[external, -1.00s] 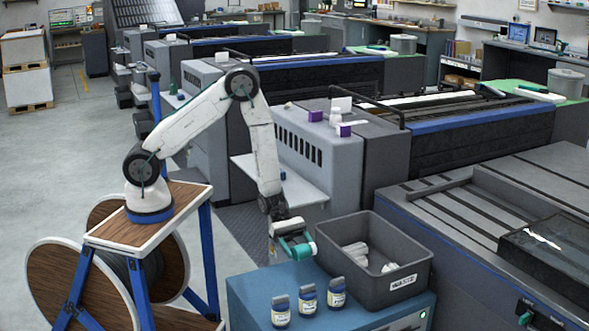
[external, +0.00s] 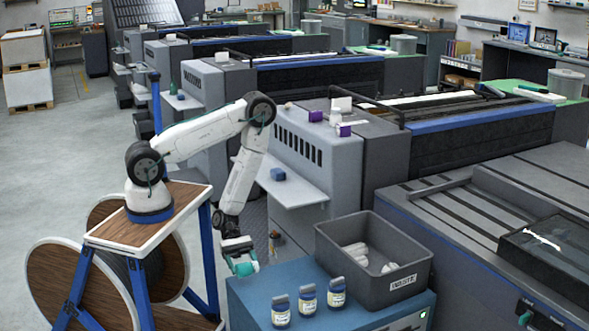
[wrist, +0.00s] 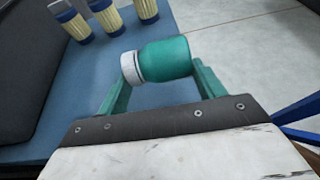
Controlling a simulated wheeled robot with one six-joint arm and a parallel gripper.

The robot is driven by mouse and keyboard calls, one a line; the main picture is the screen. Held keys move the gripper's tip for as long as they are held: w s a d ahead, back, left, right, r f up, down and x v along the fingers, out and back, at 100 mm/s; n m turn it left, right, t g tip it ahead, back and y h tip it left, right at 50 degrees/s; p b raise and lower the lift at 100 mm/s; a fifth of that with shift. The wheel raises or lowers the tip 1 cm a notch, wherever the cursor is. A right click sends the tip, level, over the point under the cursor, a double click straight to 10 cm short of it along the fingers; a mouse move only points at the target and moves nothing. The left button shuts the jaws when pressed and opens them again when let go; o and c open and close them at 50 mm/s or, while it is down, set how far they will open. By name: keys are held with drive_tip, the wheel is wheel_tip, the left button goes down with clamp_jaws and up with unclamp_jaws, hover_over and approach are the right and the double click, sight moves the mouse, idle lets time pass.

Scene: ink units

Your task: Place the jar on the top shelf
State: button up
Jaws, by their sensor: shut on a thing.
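My gripper (wrist: 160,74) is shut on the jar (wrist: 168,58), a teal jar with a white lid (wrist: 131,66), which lies sideways across the fingers in the wrist view. In the external view my gripper (external: 240,258) is low, by the back left corner of the blue cabinet (external: 248,298); the teal of jar and fingers is hard to separate there. The jar appears clear of the cabinet top. I cannot tell which surface is the top shelf.
The cabinet's left part is clear. Purple boxes (external: 344,130) sit on the machine.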

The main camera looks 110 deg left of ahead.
hover_over(275, 287)
drive_tip(key=shift+s+d+f, duration=0.15)
drive_tip(key=shift+s+f, duration=0.2)
drive_tip(key=shift+f, duration=0.15)
drive_tip(key=f, duration=0.3)
drive_tip(key=shift+w, duration=0.4)
drive_tip(key=shift+f, duration=0.25)
drive_tip(key=shift+f, duration=0.15)
drive_tip(key=o, duration=1)
drive_tip(key=shift+o, duration=0.2)
